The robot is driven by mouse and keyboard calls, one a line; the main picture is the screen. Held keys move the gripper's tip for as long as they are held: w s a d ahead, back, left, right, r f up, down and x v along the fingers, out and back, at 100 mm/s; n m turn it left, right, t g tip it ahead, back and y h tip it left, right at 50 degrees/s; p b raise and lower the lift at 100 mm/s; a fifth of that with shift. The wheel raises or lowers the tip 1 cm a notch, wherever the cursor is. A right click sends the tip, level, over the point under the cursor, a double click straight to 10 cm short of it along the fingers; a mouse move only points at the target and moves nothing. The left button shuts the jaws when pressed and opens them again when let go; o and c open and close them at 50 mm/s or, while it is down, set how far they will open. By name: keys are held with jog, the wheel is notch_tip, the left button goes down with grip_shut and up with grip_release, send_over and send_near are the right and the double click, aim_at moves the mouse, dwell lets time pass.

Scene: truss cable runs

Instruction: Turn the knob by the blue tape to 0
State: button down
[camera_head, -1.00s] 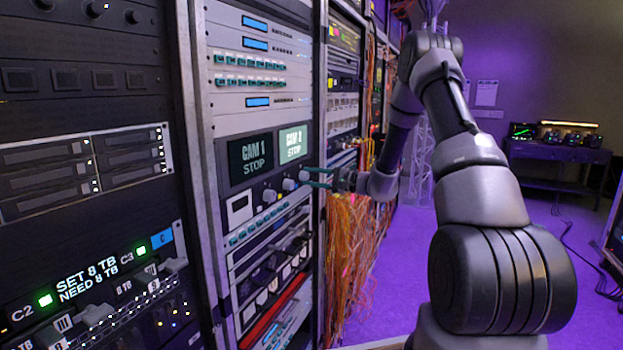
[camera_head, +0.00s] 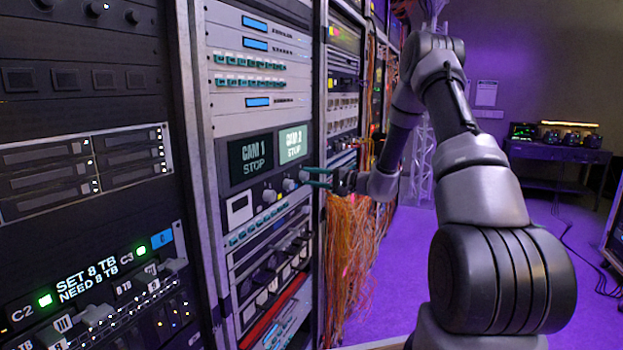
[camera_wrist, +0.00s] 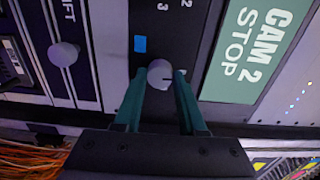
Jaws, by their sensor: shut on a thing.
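A round grey knob (camera_wrist: 160,74) sits on a dark panel in the wrist view, with a dark pointer line on its face. A small blue tape square (camera_wrist: 140,44) is stuck on the panel close beside it. Numbers such as 2 and 3 show near the knob; a 0 cannot be made out. My gripper (camera_wrist: 160,84) has its two green fingers on both sides of the knob, shut on it. In the head view my gripper (camera_head: 311,177) reaches the panel below the lit CAM 2 STOP screen (camera_head: 293,143). The tape is too small to tell there.
Another knob (camera_wrist: 63,56) stands on a light panel at the left of the wrist view. In the head view, a dark CAM 1 STOP screen (camera_head: 249,160) is left of the lit one. Loose orange cables (camera_head: 355,240) hang right of the rack. Purple floor (camera_head: 400,270) lies open behind my arm.

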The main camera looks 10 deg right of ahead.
jog(key=shift+c, duration=2.4)
grip_release()
jog(key=shift+d, duration=0.15)
jog(key=v, duration=1)
jog(key=shift+s+d, duration=0.25)
jog(key=s+a+r+n+g+h, duration=0.2)
jog(key=s+a+r+g, duration=0.3)
jog(key=s, duration=0.3)
jog(key=s+a+r+n+g+h, duration=0.1)
jog(key=s+a+r+n+g, duration=0.15)
jog(key=s+a+r, duration=0.45)
jog(key=s+d+r+t+h, duration=0.1)
jog(key=s+d+r+h, duration=0.1)
jog(key=s, duration=0.4)
jog(key=s+d+r+m+t+h, duration=0.1)
jog(key=s+d+r+h, duration=0.2)
jog(key=s, duration=0.3)
jog(key=s+d+r+t+h, duration=0.2)
jog(key=s+d+h, duration=0.1)
jog(key=s, duration=0.4)
jog(key=shift+d+r+m+h, duration=0.25)
jog(key=shift+r+m+h, duration=0.1)
jog(key=shift+h, duration=0.45)
